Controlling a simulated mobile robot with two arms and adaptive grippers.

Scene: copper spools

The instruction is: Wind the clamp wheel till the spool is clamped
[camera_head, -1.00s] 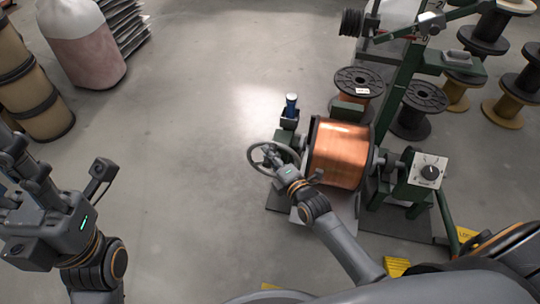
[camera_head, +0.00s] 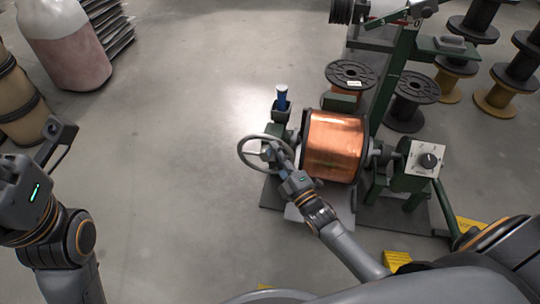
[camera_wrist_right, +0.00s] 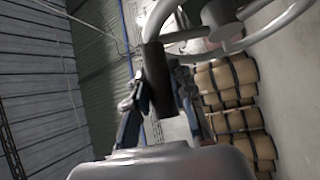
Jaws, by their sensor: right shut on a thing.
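The clamp wheel (camera_head: 241,146), a grey spoked handwheel, stands left of the copper spool (camera_head: 334,145). The spool lies on its side, wound with shiny copper between dark flanges. My right gripper (camera_head: 281,160) is at the wheel's near right side. In the right wrist view, its fingers (camera_wrist_right: 158,100) are shut on the wheel's dark upright handle (camera_wrist_right: 157,80), and the grey rim (camera_wrist_right: 285,20) passes above. Whether the clamp touches the spool's hub is hidden.
A blue-topped post (camera_head: 282,98) rises behind the wheel. A control box with a dial (camera_head: 425,159) stands right of the spool. Dark-flanged spools (camera_head: 410,100) stand behind. Yellow floor pieces (camera_head: 397,260) lie near my right arm.

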